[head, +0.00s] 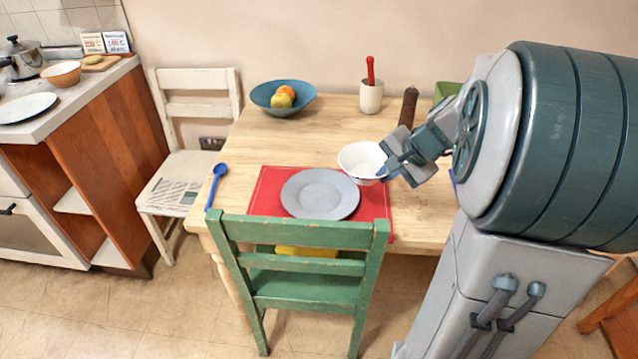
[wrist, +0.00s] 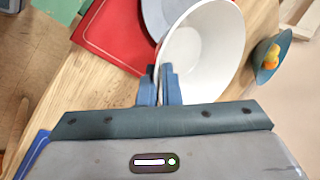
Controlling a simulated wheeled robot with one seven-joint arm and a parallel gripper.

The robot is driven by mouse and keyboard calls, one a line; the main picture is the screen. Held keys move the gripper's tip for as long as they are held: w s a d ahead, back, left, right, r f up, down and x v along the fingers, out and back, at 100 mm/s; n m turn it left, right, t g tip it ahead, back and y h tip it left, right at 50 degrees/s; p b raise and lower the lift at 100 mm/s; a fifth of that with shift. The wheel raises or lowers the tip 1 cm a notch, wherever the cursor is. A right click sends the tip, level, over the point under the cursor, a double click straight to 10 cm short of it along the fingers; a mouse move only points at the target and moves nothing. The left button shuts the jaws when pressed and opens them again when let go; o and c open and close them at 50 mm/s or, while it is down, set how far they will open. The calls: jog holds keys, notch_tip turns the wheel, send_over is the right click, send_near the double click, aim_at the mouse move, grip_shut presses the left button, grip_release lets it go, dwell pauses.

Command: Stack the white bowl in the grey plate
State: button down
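The white bowl (head: 358,156) is upright or slightly tilted at the back right of the grey plate (head: 320,194); I cannot tell whether it touches the table. The plate lies flat and empty on a red mat. My gripper (head: 384,173) is at the bowl's right front rim. In the wrist view my gripper (wrist: 160,84) has its fingers close together with the rim of the bowl (wrist: 205,50) between them. The plate (wrist: 160,15) shows there partly behind the bowl.
The red mat (head: 265,194) lies at the table's front edge, with a green chair (head: 300,236) before it. A blue spoon (head: 216,184) lies left. A blue bowl with fruit (head: 262,95) and a white cup (head: 371,97) with a red-handled tool stand behind. Mid-table is clear.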

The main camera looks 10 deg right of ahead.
jog(key=w+a+f, duration=0.2)
jog(key=a, duration=0.1)
jog(key=w+a+f, duration=0.2)
jog(key=a, duration=0.1)
jog(key=w+a+f, duration=0.2)
jog(key=w+a, duration=0.1)
jog(key=shift+f, duration=0.4)
jog(key=shift+f+b, duration=0.85)
jog(key=shift+f, duration=1.15)
jog(key=shift+w+f, duration=0.1)
jog(key=shift+f+b, duration=0.25)
jog(key=shift+b, duration=0.15)
jog(key=c, duration=1.6)
grip_release()
jog(key=shift+r, duration=0.1)
jog(key=shift+r, duration=0.1)
